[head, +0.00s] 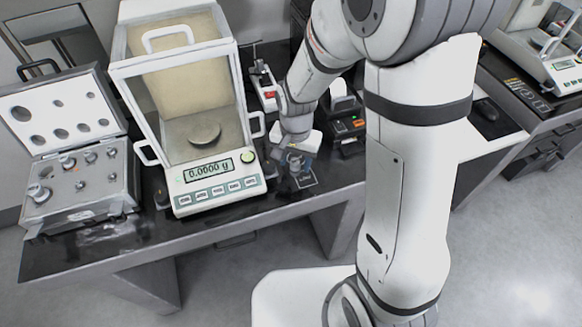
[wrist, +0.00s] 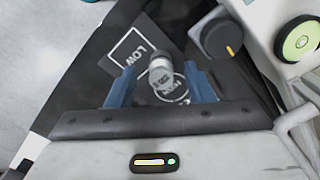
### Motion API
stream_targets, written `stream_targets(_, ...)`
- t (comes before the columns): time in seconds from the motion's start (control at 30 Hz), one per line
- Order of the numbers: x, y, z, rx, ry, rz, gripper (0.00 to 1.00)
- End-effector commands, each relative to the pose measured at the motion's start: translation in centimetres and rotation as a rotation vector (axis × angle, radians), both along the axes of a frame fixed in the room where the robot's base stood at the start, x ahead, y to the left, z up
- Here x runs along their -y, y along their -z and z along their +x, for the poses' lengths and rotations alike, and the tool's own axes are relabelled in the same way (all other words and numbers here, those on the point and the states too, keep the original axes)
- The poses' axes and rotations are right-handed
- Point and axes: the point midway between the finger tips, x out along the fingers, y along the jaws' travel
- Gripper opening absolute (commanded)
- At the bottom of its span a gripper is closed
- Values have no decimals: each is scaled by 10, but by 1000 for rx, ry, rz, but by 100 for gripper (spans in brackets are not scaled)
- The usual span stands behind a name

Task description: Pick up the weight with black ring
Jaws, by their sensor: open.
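A silvery metal weight (wrist: 161,76) with a round knob shows in the wrist view, between the two blue fingers of my gripper (wrist: 160,84). The fingers are apart, with a gap on each side of the weight. I cannot make out a black ring on it. It is at a white-lined marking on the dark table, and part of a printed label shows beside it. In the head view my gripper (head: 296,158) is low over the table, right of the balance, and largely hides the weight. More silvery weights (head: 67,161) sit in the open case (head: 85,205) at left.
The glass-walled balance (head: 190,190) reads 0.0000 g and stands close left of my gripper. A black knob (wrist: 221,39) is near the right finger in the wrist view. A marking labelled LOW (wrist: 131,47) is on the table. Small devices (head: 347,125) stand behind.

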Motion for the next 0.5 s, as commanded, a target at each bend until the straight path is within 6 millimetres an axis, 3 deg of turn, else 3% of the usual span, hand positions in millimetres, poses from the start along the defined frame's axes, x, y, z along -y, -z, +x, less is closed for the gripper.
stream_targets(0.2, 0, 0, 0, 1, 0, 1, 46)
stream_targets(0.5, 1, 0, 0, 1, 1, 1, 21)
